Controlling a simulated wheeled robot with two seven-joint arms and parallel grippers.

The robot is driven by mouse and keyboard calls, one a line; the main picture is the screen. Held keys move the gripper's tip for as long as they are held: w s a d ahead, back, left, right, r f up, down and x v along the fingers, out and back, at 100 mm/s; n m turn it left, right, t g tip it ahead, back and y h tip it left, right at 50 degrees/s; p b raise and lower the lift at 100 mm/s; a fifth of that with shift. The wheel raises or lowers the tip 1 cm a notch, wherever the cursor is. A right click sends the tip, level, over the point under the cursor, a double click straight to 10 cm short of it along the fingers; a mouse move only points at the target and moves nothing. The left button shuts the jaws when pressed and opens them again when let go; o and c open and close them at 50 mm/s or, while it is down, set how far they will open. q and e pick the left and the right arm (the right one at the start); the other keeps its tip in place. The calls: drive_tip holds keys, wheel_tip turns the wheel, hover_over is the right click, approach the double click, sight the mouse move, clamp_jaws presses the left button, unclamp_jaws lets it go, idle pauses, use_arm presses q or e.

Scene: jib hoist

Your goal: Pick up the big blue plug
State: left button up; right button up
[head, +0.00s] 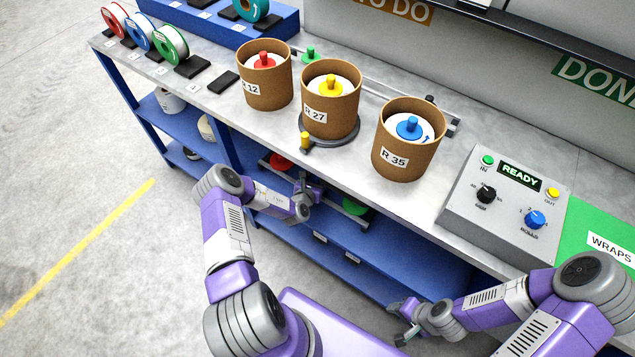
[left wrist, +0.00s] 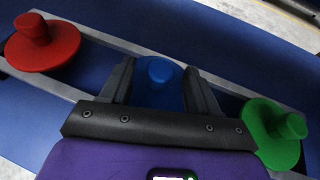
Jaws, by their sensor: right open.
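The big blue plug (left wrist: 160,82) is between the two fingers of my left gripper (left wrist: 160,88) in the left wrist view. Its knob points toward the camera, and blue shows between knob and fingers, so the gripper looks open around it. The lower part of the plug is hidden by the gripper. In the head view my left gripper (head: 303,194) is at the front of the blue lower shelf, and I cannot make out the plug there. My right gripper (head: 403,322) is open and empty, low in front of the bench.
A red plug (left wrist: 42,44) and a green plug (left wrist: 274,132) sit on the same rail, either side. On the bench above stand several brown tubs; the R 35 tub (head: 402,160) holds a blue-topped spool (head: 410,127). A control box (head: 503,205) reads READY. The bench edge overhangs the shelf.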

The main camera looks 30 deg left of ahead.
use_arm(q)
drive_tip(key=c, duration=1)
drive_tip(key=shift+r, duration=0.15)
drive_tip(key=shift+c, duration=0.2)
